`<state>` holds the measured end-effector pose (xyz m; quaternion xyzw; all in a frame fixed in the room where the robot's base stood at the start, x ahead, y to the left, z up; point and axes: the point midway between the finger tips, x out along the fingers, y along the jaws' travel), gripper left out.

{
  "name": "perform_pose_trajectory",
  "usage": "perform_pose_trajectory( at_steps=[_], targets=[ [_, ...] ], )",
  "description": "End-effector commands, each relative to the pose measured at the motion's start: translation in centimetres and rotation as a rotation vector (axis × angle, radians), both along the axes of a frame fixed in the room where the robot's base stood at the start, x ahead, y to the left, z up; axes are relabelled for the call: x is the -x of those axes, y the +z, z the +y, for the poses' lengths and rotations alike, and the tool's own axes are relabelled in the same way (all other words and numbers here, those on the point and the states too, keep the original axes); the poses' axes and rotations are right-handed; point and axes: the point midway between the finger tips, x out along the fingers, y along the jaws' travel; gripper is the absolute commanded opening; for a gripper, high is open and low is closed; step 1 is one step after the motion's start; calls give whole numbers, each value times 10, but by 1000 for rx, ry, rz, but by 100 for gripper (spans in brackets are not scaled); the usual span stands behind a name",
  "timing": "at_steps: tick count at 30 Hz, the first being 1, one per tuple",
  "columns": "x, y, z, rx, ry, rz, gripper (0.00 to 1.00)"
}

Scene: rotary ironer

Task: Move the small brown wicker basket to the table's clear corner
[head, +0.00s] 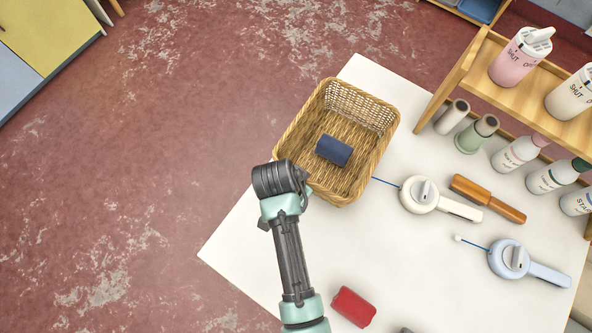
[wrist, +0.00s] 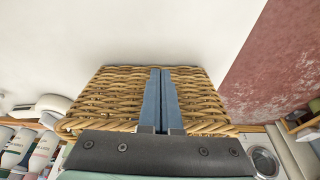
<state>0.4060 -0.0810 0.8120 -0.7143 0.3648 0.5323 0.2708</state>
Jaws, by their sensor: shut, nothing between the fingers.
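The brown wicker basket (head: 362,103) stands on the white table (head: 248,238), close to its far left edge, with a dark blue roll (head: 334,150) lying inside. My gripper (head: 303,187) is at the basket's near left side, seen from above, its fingertips mostly hidden under my wrist. In the wrist view, the two blue fingers (wrist: 162,76) are pressed together, empty, in front of the basket's woven wall (wrist: 108,95). I cannot tell whether they touch it. The table's left corner, below and left of the basket, is bare.
A red roll (head: 353,307) lies at the near side. Right of the basket are a white lint-roller-like device (head: 419,194), a brown wooden-handled tool (head: 487,198) and a pale blue device (head: 510,259). Several bottles and a wooden shelf (head: 462,75) stand at the right.

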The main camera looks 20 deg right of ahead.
Motion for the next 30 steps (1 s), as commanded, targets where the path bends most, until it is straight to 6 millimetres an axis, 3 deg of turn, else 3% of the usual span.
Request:
perform_pose_trajectory(
  at_steps=[9,18,24,30],
  targets=[
    [-52,-1,-72,1,-8,-6,0],
    [-92,-3,-126,0,-6,-5,0],
    [-104,-1,-144,0,-5,-3,0],
    [-105,1,-146,1,-2,-2,0]
  ],
)
